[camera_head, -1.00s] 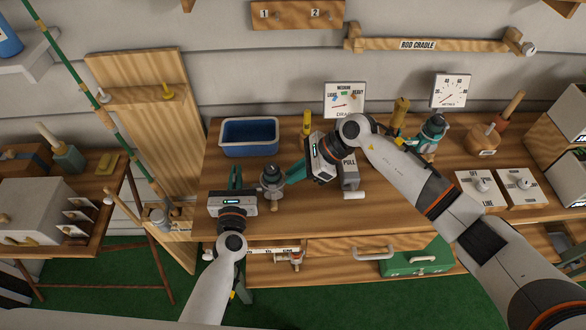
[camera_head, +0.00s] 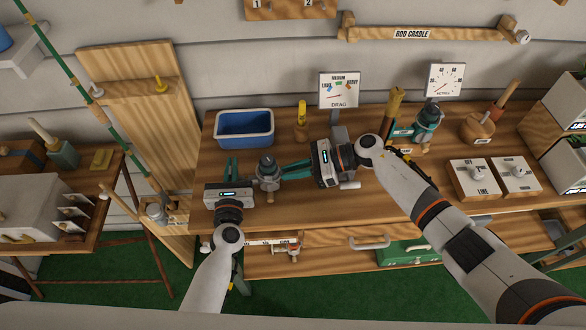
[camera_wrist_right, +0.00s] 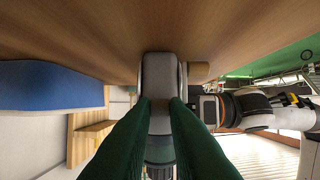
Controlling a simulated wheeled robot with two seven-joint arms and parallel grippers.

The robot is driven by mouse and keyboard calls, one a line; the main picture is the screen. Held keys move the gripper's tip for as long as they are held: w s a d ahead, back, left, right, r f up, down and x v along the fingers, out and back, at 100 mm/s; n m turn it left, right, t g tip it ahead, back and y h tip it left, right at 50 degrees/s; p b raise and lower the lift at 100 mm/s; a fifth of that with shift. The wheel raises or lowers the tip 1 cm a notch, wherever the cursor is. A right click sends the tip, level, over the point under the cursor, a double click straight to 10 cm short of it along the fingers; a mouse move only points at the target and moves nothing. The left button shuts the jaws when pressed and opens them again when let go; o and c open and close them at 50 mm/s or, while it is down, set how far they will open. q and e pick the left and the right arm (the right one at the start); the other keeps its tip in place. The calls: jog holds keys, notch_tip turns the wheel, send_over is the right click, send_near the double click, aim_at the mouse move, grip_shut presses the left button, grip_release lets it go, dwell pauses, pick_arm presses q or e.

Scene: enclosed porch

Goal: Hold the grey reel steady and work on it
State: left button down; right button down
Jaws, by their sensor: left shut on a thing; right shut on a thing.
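In the right wrist view the fingers close around a grey part of the reel (camera_wrist_right: 158,75). My left gripper's body shows beyond them at the right.
A blue tray (camera_head: 245,128) stands behind the reel. The drag gauge (camera_head: 339,90) is behind my right gripper. A teal reel (camera_head: 427,125) stands at right near the metres gauge (camera_head: 444,80). Switch boxes (camera_head: 474,180) lie further right. The front bench between is mostly clear.

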jog(key=c, duration=1.4)
grip_release()
jog(key=v, duration=1.2)
